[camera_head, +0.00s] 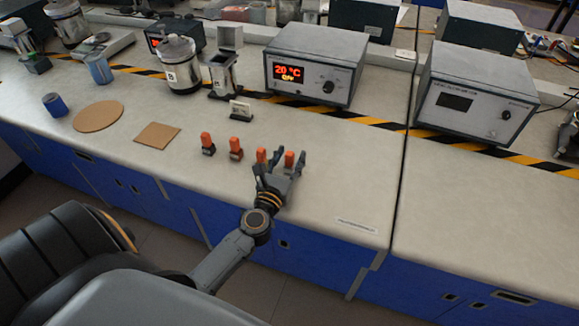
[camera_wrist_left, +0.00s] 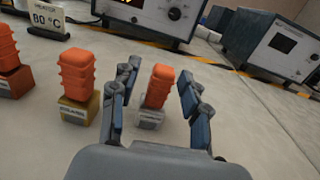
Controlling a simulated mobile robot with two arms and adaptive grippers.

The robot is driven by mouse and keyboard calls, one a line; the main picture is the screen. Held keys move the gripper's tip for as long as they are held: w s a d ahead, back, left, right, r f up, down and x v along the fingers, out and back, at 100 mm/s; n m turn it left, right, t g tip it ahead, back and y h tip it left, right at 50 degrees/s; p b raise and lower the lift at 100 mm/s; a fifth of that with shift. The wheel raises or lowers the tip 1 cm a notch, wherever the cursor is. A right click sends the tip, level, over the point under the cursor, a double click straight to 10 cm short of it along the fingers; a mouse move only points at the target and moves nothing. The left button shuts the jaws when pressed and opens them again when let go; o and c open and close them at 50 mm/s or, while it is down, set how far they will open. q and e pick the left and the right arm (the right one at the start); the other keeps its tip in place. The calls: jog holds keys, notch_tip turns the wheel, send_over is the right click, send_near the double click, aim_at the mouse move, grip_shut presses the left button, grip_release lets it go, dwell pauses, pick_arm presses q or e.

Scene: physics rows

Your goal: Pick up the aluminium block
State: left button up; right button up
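A block with a silver-grey base and an orange ribbed grip, which looks like the aluminium block (camera_wrist_left: 155,95), stands upright on the bench. Its label is too small to read. My left gripper (camera_head: 281,163) is open and low over the bench. In the left wrist view its two blue-grey fingers (camera_wrist_left: 155,98) stand on either side of this block, with a gap on both sides. My right gripper is not in view.
A block with a brass-coloured base (camera_wrist_left: 77,85) stands close left of my left finger. A heater sign (camera_head: 240,110) and a 20 °C unit (camera_head: 314,66) stand behind.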

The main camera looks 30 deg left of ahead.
pick_arm(q)
grip_shut()
jog(key=shift+r, duration=0.1)
